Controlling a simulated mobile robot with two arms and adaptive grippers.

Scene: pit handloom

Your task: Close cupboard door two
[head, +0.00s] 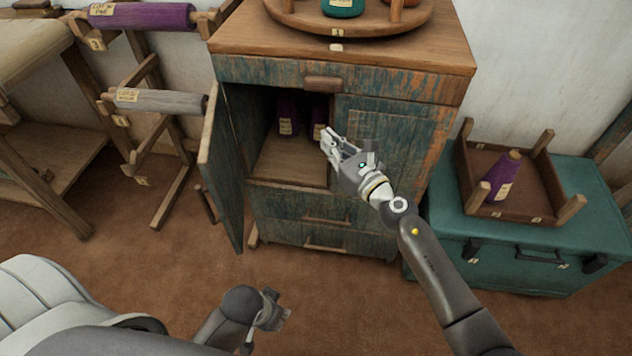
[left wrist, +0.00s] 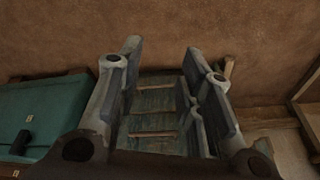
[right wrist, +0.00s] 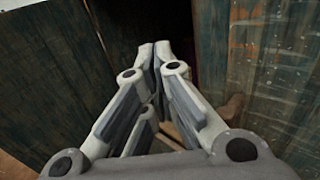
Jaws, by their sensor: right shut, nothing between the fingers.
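The cupboard (head: 290,72) has a worn blue-green front. Its left door (head: 222,170) stands wide open, swung out on the left side. Its right door (head: 385,145) is shut. I see no number on either door. Behind the open door, purple cones sit in the dark compartment (head: 285,160). My right gripper (head: 327,138) is shut and empty, in front of the opening near the right door's edge. In the right wrist view its tips (right wrist: 161,50) point at the dark opening, with the open door (right wrist: 50,75) at left. My left gripper (head: 278,308) is low, in front of the cupboard, open and empty.
Drawers (head: 325,218) lie under the doors. A round wooden stand (head: 400,22) is on the cupboard top. A teal chest (head: 520,260) with a wooden tray (head: 520,205) stands at right. A wooden rack (head: 150,150) is left of the open door. The floor in front is clear.

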